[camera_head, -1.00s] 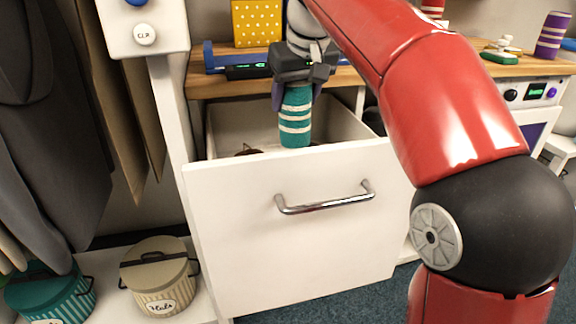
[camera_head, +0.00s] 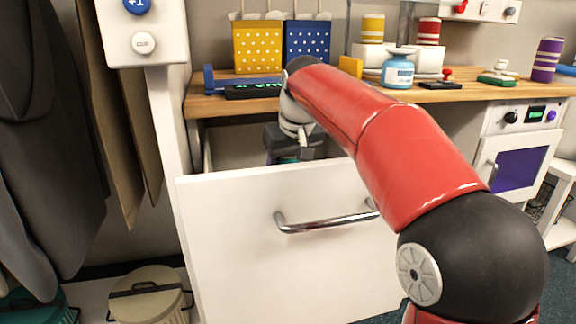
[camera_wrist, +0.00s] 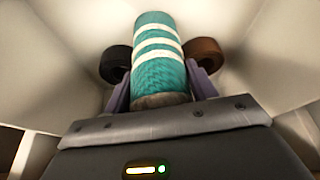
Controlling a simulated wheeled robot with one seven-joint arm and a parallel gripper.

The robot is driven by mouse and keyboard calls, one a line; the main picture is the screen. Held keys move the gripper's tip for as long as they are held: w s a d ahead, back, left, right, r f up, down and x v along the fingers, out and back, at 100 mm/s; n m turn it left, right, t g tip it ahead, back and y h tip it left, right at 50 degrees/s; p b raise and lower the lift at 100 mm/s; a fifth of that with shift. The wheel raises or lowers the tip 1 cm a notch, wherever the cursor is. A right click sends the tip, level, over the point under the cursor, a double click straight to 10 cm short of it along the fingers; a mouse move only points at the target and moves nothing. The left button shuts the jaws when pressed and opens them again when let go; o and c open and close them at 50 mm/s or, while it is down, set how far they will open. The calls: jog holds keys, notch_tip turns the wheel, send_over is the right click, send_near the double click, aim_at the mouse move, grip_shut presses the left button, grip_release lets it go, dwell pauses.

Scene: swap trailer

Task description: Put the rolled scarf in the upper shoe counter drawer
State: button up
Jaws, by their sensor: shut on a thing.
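The rolled scarf (camera_wrist: 160,75) is teal with white stripes. In the wrist view it stands between the two fingers of my gripper (camera_wrist: 160,92), which is shut on it. In the head view my gripper (camera_head: 288,157) is down behind the front of the open white drawer (camera_head: 270,250), the upper shoe counter drawer. The wrist view shows pale drawer walls around the scarf. Whether the scarf touches the drawer floor cannot be told.
A black roll (camera_wrist: 116,64) and a brown roll (camera_wrist: 203,52) lie inside the drawer on either side of the scarf. The wooden counter (camera_head: 440,95) above holds yellow and blue dotted boxes, a blue bottle (camera_head: 398,70) and striped rolls. A lidded bin (camera_head: 148,295) stands below left.

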jog(key=shift+f, duration=0.1)
jog(key=o, duration=1)
jog(key=p+v, duration=0.3)
jog(key=v, duration=0.9)
